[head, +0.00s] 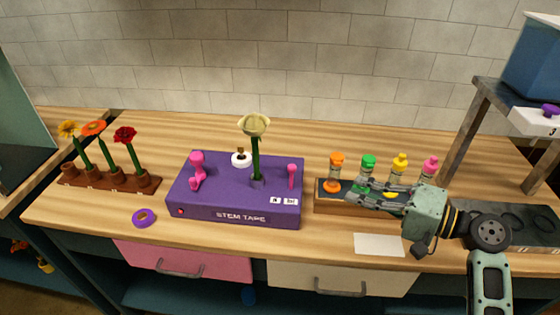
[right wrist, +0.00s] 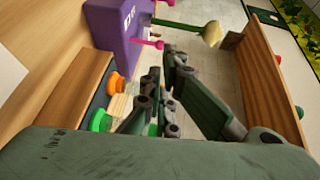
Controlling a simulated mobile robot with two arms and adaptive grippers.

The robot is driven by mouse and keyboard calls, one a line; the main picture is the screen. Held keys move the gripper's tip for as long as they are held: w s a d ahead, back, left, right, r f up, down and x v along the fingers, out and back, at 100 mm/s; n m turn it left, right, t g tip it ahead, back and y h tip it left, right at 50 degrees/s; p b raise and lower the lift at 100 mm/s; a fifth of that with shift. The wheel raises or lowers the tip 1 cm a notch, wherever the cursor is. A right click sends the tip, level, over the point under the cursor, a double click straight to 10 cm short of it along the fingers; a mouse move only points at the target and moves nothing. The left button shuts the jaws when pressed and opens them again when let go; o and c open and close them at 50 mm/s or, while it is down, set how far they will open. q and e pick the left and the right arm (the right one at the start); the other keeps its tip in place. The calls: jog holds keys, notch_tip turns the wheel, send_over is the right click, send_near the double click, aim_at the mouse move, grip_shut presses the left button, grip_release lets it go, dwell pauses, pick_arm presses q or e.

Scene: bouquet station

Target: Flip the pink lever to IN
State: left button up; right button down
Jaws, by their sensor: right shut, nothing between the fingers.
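The purple stem tape box (head: 238,212) stands on the counter. A pink lever (head: 292,174) stands upright at its right end, behind two small white labels (head: 284,201) too small to read surely. A larger pink part (head: 197,172) stands at the box's left end. In the right wrist view the lever (right wrist: 150,44) sticks out from the box (right wrist: 112,30), beyond my fingertips. My right gripper (head: 354,192) is shut and empty, to the right of the lever and apart from it, over the rack of bottles. My left gripper is not in view.
A cream flower (head: 255,125) stands upright in the box, left of the lever. A wooden rack (head: 330,204) with several colour-topped bottles lies under my right gripper. A flower rack (head: 110,183) and a purple ring (head: 144,217) are at left. A white card (head: 379,245) lies in front.

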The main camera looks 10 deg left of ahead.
jog(key=p, duration=0.2)
send_near(293, 166)
jog(key=p+x, duration=0.2)
jog(key=x, duration=0.3)
jog(key=shift+a, duration=0.2)
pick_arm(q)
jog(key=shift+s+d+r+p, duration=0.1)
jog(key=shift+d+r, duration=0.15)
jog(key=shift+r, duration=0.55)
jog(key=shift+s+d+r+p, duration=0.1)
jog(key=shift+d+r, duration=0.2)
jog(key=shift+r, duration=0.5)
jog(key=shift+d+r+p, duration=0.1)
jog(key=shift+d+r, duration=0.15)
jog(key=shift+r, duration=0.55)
pick_arm(e)
jog(key=shift+w+a+f, duration=0.2)
jog(key=shift+w+a, duration=0.05)
jog(key=shift+a, duration=0.1)
